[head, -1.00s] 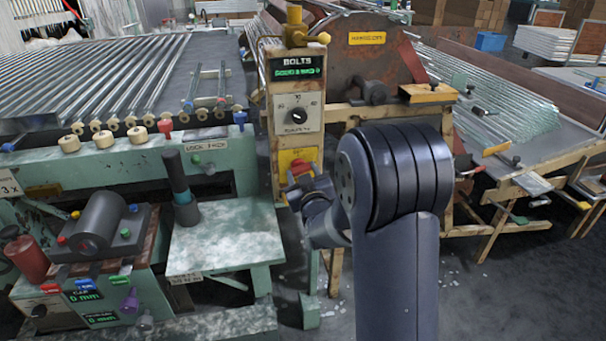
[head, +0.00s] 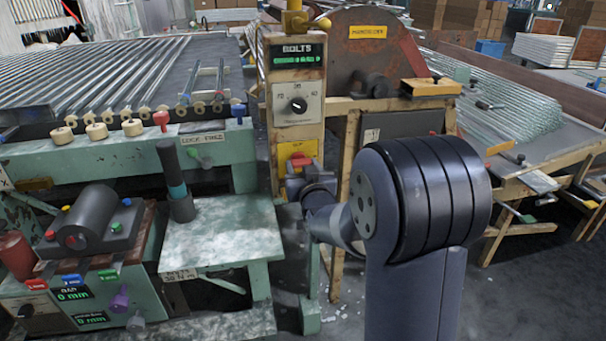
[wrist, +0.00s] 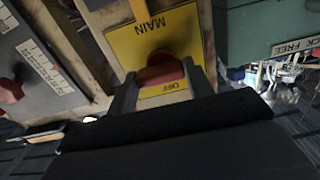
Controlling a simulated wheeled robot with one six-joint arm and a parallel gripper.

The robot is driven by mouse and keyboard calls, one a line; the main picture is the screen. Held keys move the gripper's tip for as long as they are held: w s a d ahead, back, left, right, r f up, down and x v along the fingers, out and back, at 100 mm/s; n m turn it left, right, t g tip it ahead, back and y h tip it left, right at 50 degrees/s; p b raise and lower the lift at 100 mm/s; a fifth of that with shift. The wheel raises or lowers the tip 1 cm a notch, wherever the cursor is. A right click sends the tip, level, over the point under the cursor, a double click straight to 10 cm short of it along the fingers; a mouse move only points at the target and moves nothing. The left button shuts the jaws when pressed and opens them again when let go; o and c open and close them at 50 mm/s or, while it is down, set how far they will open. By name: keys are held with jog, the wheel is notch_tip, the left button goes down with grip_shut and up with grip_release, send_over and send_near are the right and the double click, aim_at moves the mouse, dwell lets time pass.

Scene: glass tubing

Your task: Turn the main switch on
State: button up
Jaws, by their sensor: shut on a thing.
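The main switch is a yellow plate (head: 297,149) low on the wooden post, under the dial panel. In the head view my gripper (head: 299,171) is at the plate and covers most of the handle. The handle's exact angle is hard to tell.
Above the switch are a dial (head: 298,104) and a BOLTS display (head: 298,55). A green bench (head: 222,235) stands to the left, with a dark upright cylinder (head: 172,170) on it. A wooden frame with a rusty disc (head: 368,50) stands to the right.

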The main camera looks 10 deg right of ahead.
jog(key=o, duration=1)
jog(key=shift+s, duration=0.1)
jog(key=s, duration=1)
jog(key=shift+s+p, duration=0.3)
jog(key=shift+n, duration=0.3)
jog(key=w, duration=1.1)
